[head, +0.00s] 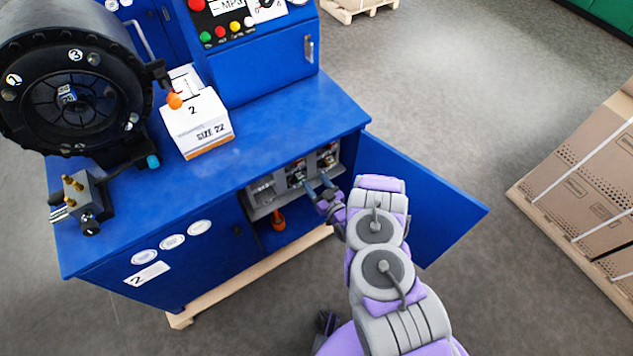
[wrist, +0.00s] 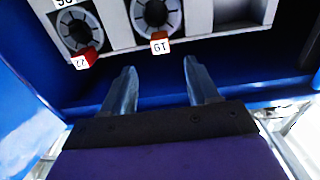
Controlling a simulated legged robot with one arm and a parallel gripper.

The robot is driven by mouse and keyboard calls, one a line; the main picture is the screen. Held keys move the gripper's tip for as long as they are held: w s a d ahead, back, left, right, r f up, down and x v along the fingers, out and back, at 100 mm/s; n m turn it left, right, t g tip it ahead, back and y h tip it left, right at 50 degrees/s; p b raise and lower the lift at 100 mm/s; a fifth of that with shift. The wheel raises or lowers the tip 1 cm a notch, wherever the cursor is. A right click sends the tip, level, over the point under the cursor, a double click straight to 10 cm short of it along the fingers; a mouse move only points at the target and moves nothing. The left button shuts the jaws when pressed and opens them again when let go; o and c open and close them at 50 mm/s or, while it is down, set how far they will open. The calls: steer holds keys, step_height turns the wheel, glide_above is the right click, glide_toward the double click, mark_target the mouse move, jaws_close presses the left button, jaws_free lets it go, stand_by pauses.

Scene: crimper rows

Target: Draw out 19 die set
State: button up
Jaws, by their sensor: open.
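In the wrist view, a round dark segmented die set (wrist: 157,14) sits in a grey holder compartment. Its red-and-white tag (wrist: 160,43) looks like 19 turned upside down, though it is small and blurred. Another die set (wrist: 77,30) with a red tag (wrist: 84,59), perhaps 22, sits in the compartment to the left. My gripper (wrist: 160,82) is open and empty, its two fingers apart, just short of the holder and below the middle die set. In the head view my gripper (head: 318,190) is at the open cabinet front, and the die sets there are too small to identify.
The blue cabinet door (head: 420,205) stands open to the right of my arm. An orange object (head: 278,219) stands in the cabinet's lower space. A white box (head: 198,125) marked SIZE 22 is on the blue bench top (head: 275,130). Cartons (head: 590,180) stand at the right.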

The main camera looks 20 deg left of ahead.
mark_target(301, 164)
steer(key=shift+b+x, duration=4.75)
steer(key=shift+x, duration=0.55)
steer(key=shift+w, duration=0.1)
jaws_close()
steer(key=shift+d, duration=0.1)
steer(key=p+v, duration=0.9)
steer(key=shift+r, duration=0.1)
